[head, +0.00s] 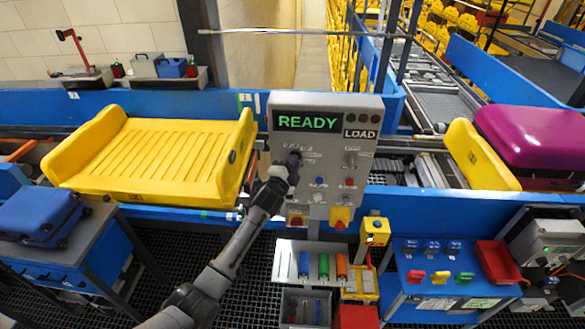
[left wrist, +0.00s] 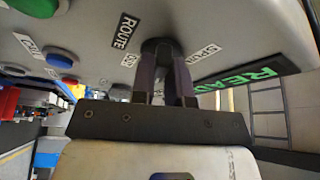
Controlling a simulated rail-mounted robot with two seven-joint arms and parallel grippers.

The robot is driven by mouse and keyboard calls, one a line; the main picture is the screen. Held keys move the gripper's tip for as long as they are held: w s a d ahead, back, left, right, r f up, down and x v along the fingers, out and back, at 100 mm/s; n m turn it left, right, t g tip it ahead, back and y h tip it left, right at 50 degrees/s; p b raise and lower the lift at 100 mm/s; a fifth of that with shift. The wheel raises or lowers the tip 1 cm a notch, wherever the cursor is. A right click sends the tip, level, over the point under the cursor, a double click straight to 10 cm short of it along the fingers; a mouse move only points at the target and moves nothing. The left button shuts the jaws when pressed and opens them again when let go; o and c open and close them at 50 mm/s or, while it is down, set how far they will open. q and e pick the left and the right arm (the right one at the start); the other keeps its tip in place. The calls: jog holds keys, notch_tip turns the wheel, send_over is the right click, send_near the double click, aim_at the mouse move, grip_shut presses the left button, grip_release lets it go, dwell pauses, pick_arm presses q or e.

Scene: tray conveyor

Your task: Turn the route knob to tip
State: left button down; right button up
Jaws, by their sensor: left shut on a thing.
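The grey control panel (head: 326,200) stands in the middle of the head view, with a green READY display (head: 307,122) and a LOAD label. My left gripper (head: 291,163) reaches the left side of the panel. In the left wrist view the left gripper (left wrist: 165,85) is shut on the dark route knob (left wrist: 160,46), beside the ROUTE label (left wrist: 125,31). Small white labels sit on either side of the knob. The fingers cover most of the knob, so I cannot tell where it points. My right gripper is in neither view.
A yellow tray (head: 150,155) sits on the conveyor left of the panel. Another yellow tray (head: 478,155) holds a magenta suitcase (head: 535,140) at right. Other knobs and buttons share the panel face close by. A blue bench (head: 440,285) stands at lower right.

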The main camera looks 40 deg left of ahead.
pick_arm(q)
jog(key=shift+d+f+n+t+y+b, duration=0.25)
jog(key=shift+n+y+b, duration=0.4)
jog(key=shift+n+b, duration=1.15)
jog(key=shift+a+n+t+y+b, duration=0.15)
jog(key=shift+n+t+y+b, duration=0.35)
jog(key=shift+n+b, duration=1.25)
jog(key=c, duration=1.1)
grip_release()
jog(key=shift+r, duration=0.1)
